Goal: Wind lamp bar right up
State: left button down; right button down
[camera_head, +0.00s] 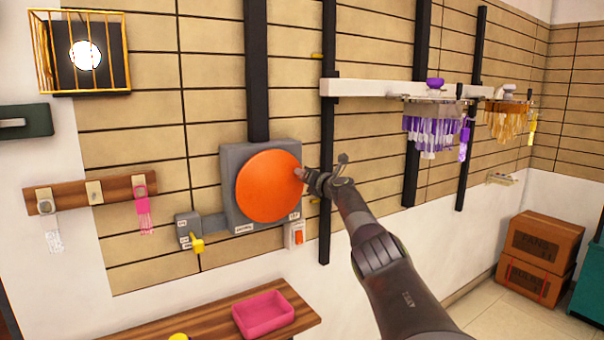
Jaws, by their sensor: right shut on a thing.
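A large orange wheel (268,188) is mounted on a grey winch box (232,160) on the tiled wall. My right gripper (308,175) is at the wheel's right edge, shut on its small handle, which is mostly hidden by the fingers. A white lamp bar (375,87) runs level across dark vertical rails, above and right of the wheel. A purple lamp (432,130) and an amber lamp (508,118) with hanging strips are on the bar. My left gripper is not in view.
A grey lever box with a yellow handle (196,243) is left of the winch. A small orange switch (297,236) is below the wheel. A pink tray (263,314) sits on a wooden shelf (200,328). Cardboard boxes (540,245) stand at the right.

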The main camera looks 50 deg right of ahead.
aim_at(298, 197)
jog(key=f+b, duration=0.1)
jog(key=f, duration=0.1)
jog(key=f+b, duration=0.1)
jog(key=f, duration=0.2)
jog(key=shift+s+d+f, duration=0.1)
jog(key=shift+d+f, duration=0.05)
jog(key=shift+d, duration=0.05)
jog(key=shift+a+f, duration=0.15)
jog(key=shift+f, duration=0.5)
jog(key=shift+a+f+m, duration=0.2)
jog(key=shift+f+m, duration=0.3)
jog(key=shift+m, duration=0.2)
jog(key=shift+a+f, duration=0.2)
jog(key=shift+f, duration=0.45)
jog(key=c, duration=1.6)
grip_release()
jog(key=o, duration=0.4)
jog(key=shift+d, duration=0.2)
jog(key=shift+a+r, duration=0.2)
